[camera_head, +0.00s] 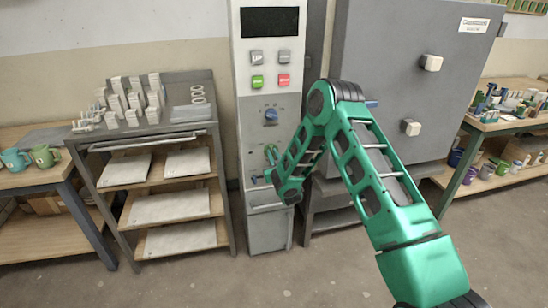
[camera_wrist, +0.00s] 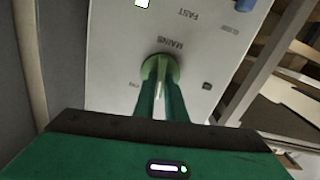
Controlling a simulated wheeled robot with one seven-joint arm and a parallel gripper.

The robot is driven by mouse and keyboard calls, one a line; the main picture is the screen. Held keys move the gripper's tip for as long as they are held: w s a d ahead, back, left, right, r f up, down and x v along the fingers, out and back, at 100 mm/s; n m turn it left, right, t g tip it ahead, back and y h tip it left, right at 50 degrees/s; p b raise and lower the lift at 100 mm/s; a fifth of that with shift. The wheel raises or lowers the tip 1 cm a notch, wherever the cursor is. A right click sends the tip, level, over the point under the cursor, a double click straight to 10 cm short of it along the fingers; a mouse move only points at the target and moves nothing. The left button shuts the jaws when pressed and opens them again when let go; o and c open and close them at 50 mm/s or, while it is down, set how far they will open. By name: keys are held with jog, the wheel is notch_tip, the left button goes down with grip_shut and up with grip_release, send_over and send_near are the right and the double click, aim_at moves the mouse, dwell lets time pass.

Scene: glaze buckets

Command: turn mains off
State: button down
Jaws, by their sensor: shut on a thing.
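The grey control cabinet (camera_head: 264,220) stands in the middle of the head view. Its mains switch is a round green knob (camera_wrist: 152,67) just below the word MAINS, which appears upside down in the wrist view. My gripper (camera_wrist: 161,88) is shut on the knob, with a dark green finger on each side of its pale grip. Small marks lie left and right of the knob, too small to read surely. The fingers hide part of the knob, so I cannot tell which mark it points to. In the head view my arm partly covers this area.
Above on the cabinet are a blue knob (camera_head: 271,115), a green button (camera_head: 257,82), a red button (camera_head: 284,80) and a dark display (camera_head: 270,21). A large grey kiln-like box (camera_head: 400,40) stands close right. A shelf rack (camera_head: 165,185) stands left. The front floor is clear.

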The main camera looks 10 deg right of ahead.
jog(key=shift+a+n, duration=0.1)
jog(key=shift+n, duration=3.6)
jog(key=c, duration=1.8)
grip_release()
jog(key=shift+f, duration=0.1)
